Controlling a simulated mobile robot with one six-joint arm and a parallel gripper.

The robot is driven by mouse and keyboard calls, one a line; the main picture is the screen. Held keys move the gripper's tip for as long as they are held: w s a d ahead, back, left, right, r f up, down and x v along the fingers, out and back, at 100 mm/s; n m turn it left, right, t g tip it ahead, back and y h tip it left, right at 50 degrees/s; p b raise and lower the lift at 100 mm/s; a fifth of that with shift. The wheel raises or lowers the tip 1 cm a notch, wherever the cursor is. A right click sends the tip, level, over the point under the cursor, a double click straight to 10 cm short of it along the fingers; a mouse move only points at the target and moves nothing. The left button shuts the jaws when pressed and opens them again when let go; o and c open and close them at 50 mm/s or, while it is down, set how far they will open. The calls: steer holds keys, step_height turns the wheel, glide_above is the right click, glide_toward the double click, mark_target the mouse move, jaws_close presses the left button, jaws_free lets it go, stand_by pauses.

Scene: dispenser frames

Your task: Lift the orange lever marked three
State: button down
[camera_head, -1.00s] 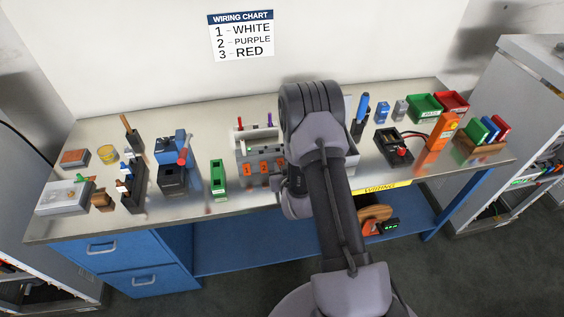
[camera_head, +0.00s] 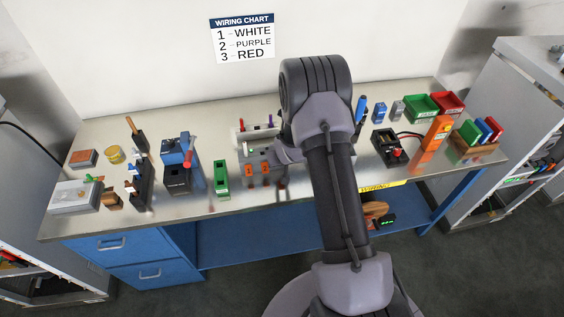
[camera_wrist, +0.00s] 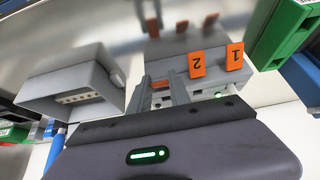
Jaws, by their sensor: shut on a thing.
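The grey terminal block (camera_head: 262,158) stands mid-table, with orange levers on its front. In the wrist view, upside down, lever one (camera_wrist: 235,57) and lever two (camera_wrist: 197,65) stick out side by side. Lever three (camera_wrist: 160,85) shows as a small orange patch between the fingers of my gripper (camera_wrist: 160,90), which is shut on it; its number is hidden.
A grey box with a socket strip (camera_wrist: 75,92) is close beside my gripper in the wrist view. A green block (camera_head: 221,178) stands left of the terminal block.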

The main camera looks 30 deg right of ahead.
stand_by(0.4)
steer(key=c, duration=1.2)
jaws_free()
steer(key=shift+f, duration=0.1)
steer(key=p+v, duration=0.1)
steer(key=v, duration=1.6)
steer(key=shift+r+p, duration=0.3)
steer(key=shift+p, duration=0.1)
